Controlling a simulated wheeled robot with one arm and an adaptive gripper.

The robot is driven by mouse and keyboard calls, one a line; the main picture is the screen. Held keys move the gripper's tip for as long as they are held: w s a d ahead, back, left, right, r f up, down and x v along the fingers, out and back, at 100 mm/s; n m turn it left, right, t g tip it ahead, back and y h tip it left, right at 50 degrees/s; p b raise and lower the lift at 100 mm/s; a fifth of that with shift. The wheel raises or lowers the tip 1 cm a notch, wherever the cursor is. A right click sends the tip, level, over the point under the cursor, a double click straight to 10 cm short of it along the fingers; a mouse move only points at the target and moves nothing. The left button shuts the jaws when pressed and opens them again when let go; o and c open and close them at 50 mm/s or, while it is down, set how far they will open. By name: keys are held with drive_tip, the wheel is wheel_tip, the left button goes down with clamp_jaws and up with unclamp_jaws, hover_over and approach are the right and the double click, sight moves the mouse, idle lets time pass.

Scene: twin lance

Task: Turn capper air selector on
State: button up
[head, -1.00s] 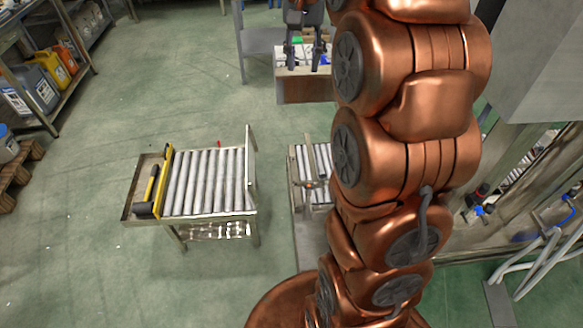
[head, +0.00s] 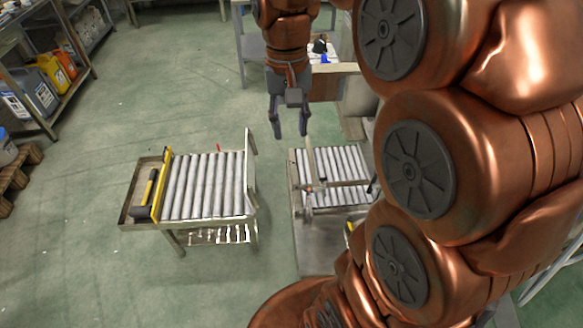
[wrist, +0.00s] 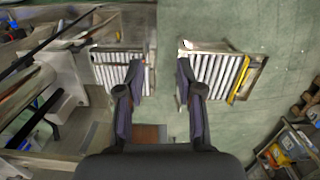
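My gripper (head: 290,128) hangs fingers down in the upper middle of the head view. I cannot make out the capper air selector in either current view. My own copper arm covers the right side of the head view. A machine (wrist: 62,75) shows at the left of the wrist view, too small and blurred to tell any selector on it.
A roller table (head: 205,186) with a yellow-edged tray stands left of centre. A second roller conveyor (head: 335,165) stands near my arm. A bench with a box (head: 325,85) is behind the gripper. Shelves (head: 45,75) line the far left. Green floor between them is open.

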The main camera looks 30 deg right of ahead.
drive_tip(key=s+a+f+n+b, duration=0.1)
drive_tip(key=s+a+f, duration=0.2)
drive_tip(key=s, duration=0.3)
drive_tip(key=shift+a+f+n, duration=0.15)
drive_tip(key=shift+f+n, duration=0.25)
drive_tip(key=shift+f, duration=0.45)
